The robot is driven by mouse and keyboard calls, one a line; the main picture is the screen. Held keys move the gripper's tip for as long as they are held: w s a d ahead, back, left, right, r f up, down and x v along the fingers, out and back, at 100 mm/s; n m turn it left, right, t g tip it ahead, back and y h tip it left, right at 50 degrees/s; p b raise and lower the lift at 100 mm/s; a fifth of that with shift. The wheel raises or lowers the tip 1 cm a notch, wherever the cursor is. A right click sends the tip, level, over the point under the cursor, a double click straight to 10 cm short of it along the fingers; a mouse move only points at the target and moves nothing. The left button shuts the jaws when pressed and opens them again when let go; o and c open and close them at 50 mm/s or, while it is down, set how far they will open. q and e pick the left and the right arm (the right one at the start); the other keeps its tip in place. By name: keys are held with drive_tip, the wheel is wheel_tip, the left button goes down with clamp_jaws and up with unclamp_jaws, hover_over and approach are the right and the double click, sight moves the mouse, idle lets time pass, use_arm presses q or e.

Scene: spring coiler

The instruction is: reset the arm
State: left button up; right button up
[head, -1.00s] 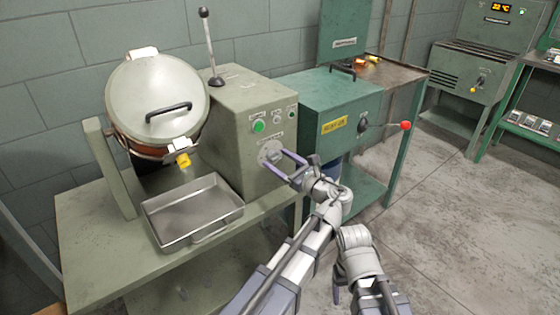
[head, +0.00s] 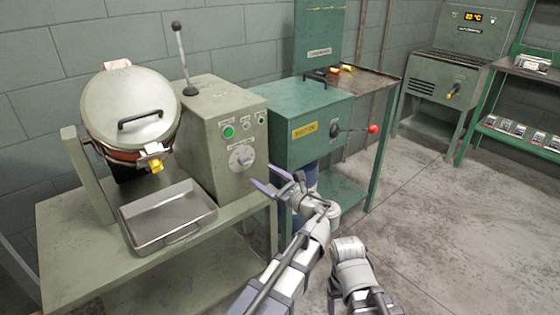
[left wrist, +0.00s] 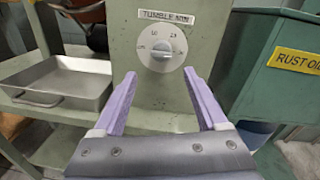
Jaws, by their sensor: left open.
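My left gripper (head: 266,177) is open and empty, with two purple fingers. In the head view it is in front of the grey-green machine box, a little right of and below its round dial (head: 241,157). In the left wrist view the fingers (left wrist: 162,100) point at the box, with the dial (left wrist: 161,54), under a "TUMBLE MIN" label, above and between the tips. The tips look apart from the dial. My right arm (head: 355,275) shows at the bottom of the head view, and its gripper cannot be made out clearly.
A lidded drum (head: 131,112) and a metal tray (head: 168,214) stand left of the box. A lever (head: 183,60) rises from the box. A green rust oil cabinet (head: 298,110) with a red-knobbed handle (head: 372,129) stands right. The floor at right is clear.

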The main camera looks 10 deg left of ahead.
use_arm(q)
drive_tip(key=s+a+f+n+g+h, duration=0.2)
drive_tip(key=s+f+n+g+h, duration=0.2)
drive_tip(key=s+f+n, duration=0.4)
drive_tip(key=s+a+f+n+g+h, duration=0.2)
drive_tip(key=s+f+n+g+h, duration=0.15)
drive_tip(key=f+n, duration=0.5)
drive_tip(key=s+d+f+n+g+h, duration=0.1)
drive_tip(key=s+d+f+h, duration=0.2)
drive_tip(key=s+d, duration=0.45)
drive_tip(key=s+d+f+n+g+h, duration=0.1)
drive_tip(key=s+d+f+g+h, duration=0.2)
drive_tip(key=d, duration=0.8)
wheel_tip(320, 180, up, 34)
drive_tip(key=t+p, duration=0.1)
drive_tip(key=p, duration=3.1)
drive_tip(key=shift+s+a+f+p, duration=0.15)
drive_tip(key=shift+s+a+p, duration=0.05)
drive_tip(key=shift+a+p, duration=0.15)
